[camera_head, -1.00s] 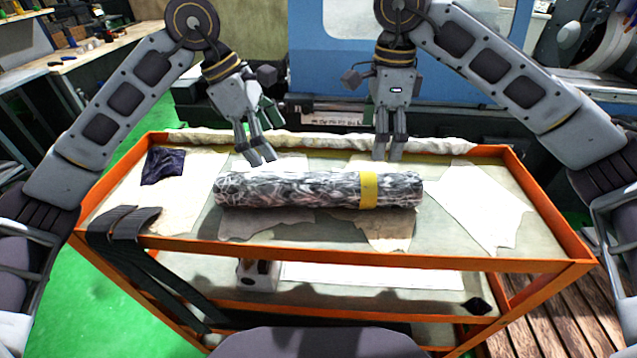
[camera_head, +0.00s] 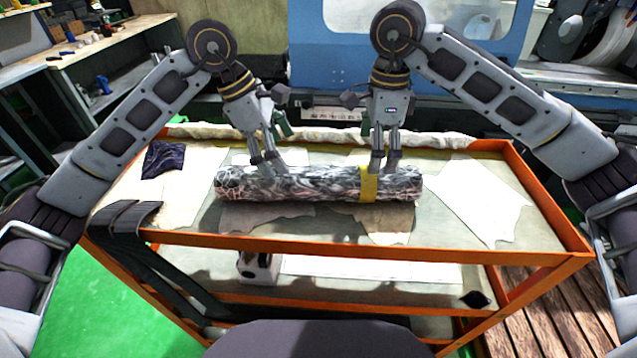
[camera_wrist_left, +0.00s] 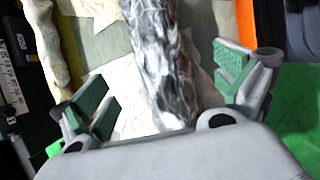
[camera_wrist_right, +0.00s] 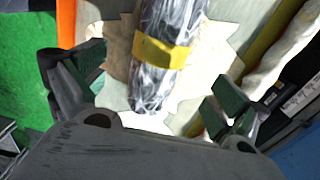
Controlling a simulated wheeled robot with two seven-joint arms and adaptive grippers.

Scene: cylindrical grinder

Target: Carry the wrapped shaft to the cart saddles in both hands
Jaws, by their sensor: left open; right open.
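The wrapped shaft (camera_head: 310,185) lies level across the top tray of the orange cart (camera_head: 330,245), in marbled black-and-white wrap with a yellow band (camera_head: 369,185) right of its middle. My left gripper (camera_head: 268,162) is open above the left half of the shaft. In the left wrist view the shaft (camera_wrist_left: 160,55) runs between its spread fingers. My right gripper (camera_head: 384,162) is open at the shaft near the yellow band. In the right wrist view the shaft (camera_wrist_right: 165,60) lies between its open fingers. I cannot tell whether any finger touches the wrap. I cannot make out saddles.
Pale cloths lie on the tray, with a dark purple cloth (camera_head: 163,160) at its left. Dark straps (camera_head: 125,218) hang over the cart's front left edge. A rolled white cloth (camera_head: 320,137) lines the back edge. The blue machine (camera_head: 440,60) stands close behind.

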